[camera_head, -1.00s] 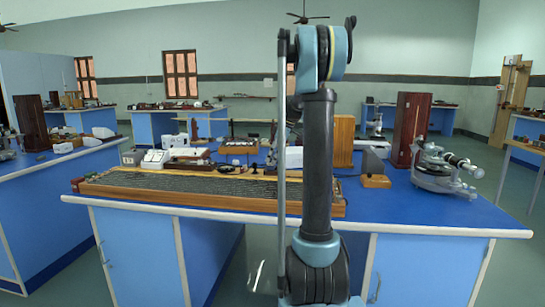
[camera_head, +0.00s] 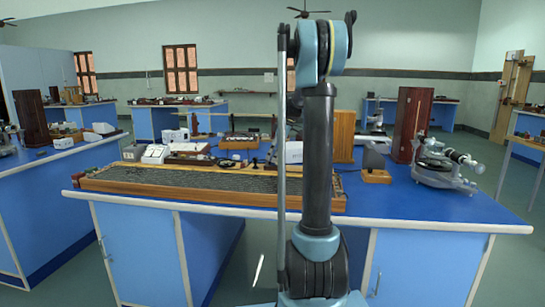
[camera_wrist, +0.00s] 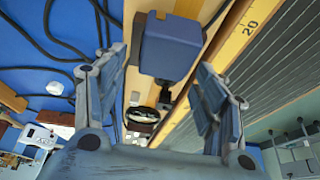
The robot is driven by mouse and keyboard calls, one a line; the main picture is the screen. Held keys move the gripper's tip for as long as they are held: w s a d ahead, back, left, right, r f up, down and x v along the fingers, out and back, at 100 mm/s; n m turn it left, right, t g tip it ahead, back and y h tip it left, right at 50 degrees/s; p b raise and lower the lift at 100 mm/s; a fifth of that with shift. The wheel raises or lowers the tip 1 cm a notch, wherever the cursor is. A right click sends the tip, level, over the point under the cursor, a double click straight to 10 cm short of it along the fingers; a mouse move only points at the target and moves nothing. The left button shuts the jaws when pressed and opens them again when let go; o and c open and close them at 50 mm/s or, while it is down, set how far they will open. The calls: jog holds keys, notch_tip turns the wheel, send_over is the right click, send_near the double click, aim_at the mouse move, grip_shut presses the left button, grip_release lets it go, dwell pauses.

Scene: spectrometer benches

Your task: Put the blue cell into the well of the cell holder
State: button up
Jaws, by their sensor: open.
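In the wrist view my gripper (camera_wrist: 162,62) is open, with one finger on each side of a blue-grey block (camera_wrist: 170,45).
A long wooden wire board (camera_head: 200,187) lies along the bench front; its scale (camera_wrist: 232,38) shows in the wrist view. A spectrometer (camera_head: 443,170) stands at the right. A white box (camera_head: 293,152) is beside my arm. Blue bench top (camera_head: 400,205) is clear at front right.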

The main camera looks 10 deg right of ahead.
jog(key=v, duration=1.2)
jog(key=shift+w, duration=0.1)
dwell(0.9)
